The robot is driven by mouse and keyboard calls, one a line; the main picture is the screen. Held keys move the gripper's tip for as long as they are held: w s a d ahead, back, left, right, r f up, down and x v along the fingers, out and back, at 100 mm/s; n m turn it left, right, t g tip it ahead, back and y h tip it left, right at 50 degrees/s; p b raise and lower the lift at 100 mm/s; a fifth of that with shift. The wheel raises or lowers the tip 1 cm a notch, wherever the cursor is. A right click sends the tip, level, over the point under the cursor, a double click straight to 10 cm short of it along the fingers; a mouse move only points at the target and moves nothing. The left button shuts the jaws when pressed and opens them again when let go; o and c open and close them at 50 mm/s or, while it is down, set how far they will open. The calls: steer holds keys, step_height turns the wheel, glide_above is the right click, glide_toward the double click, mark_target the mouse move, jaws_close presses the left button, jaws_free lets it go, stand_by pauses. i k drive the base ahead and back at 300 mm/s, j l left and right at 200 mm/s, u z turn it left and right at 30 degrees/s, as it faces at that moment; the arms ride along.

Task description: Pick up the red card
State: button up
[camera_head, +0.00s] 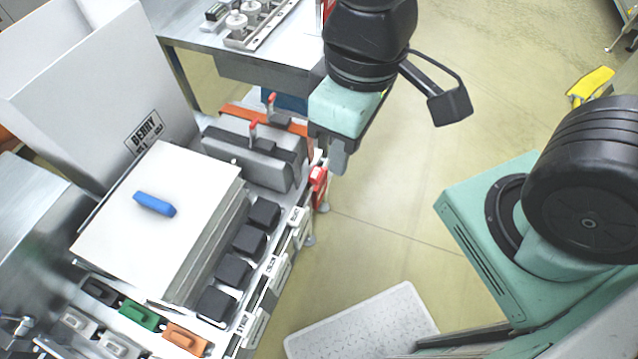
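A small red piece (319,182) shows at the right edge of the machine, just below my gripper in the picture. It is partly covered by parts around it, and I cannot tell whether it is the red card. No other flat red card is clear in view. My gripper (338,158) hangs at the end of the teal and black wrist, beside the machine's right edge. Its grey fingers are seen from above and partly hidden by the wrist, so their opening does not show. No held object is visible.
A white stack (150,215) with a blue handle stands on the machine, beside black blocks (248,241) and a grey block with red-tipped levers (250,160). A metal table (190,20) is behind. A white perforated step (365,325) lies on the open floor.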

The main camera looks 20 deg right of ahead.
mark_target(318, 177)
steer(key=u, duration=2.6)
steer(key=z, duration=2.55)
steer(key=j+u, duration=0.2)
steer(key=j, duration=0.3)
steer(key=k, duration=0.05)
